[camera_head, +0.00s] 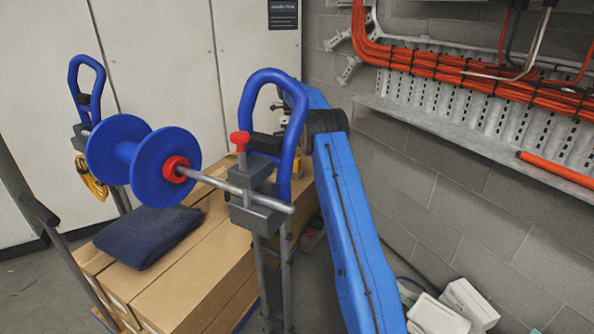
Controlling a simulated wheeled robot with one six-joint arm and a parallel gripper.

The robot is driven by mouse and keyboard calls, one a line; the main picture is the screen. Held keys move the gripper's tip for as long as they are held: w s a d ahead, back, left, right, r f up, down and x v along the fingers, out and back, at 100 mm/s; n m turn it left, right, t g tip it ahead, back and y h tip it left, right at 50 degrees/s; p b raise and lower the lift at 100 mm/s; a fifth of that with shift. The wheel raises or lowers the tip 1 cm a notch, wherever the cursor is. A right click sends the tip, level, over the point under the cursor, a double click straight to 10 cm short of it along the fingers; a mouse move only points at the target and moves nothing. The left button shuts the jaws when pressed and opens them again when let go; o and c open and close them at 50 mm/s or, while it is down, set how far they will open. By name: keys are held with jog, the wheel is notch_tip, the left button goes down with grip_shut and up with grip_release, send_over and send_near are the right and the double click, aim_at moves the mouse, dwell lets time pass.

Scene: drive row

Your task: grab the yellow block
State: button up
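A small yellow patch (298,168), which may be the yellow block, shows at the far end of the cardboard boxes, just right of the blue upright loop of the cable stand. The stand hides most of it, so its full shape cannot be made out. My blue arm rises from the lower right to a black joint and bends behind that loop. The end of the arm, with my gripper, is mostly hidden there, above the yellow patch. I cannot see whether its fingers are open or touch anything.
A blue reel (125,160) hangs on a metal bar across the stand. Dark folded cloth (148,236) lies on the cardboard boxes (185,275). Orange cables (440,65) run along a wall tray at right. White boxes (468,304) stand on the floor at lower right.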

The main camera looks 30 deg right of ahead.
aim_at(297, 159)
jog(key=f, duration=0.3)
jog(key=shift+s+d+f, duration=0.15)
jog(key=shift+s, duration=0.05)
jog(key=shift+w+d+f, duration=0.1)
jog(key=shift+d+f, duration=0.05)
jog(key=shift+f, duration=1.2)
jog(key=shift+w+d+f, duration=0.1)
jog(key=shift+f, duration=1.2)
grip_shut()
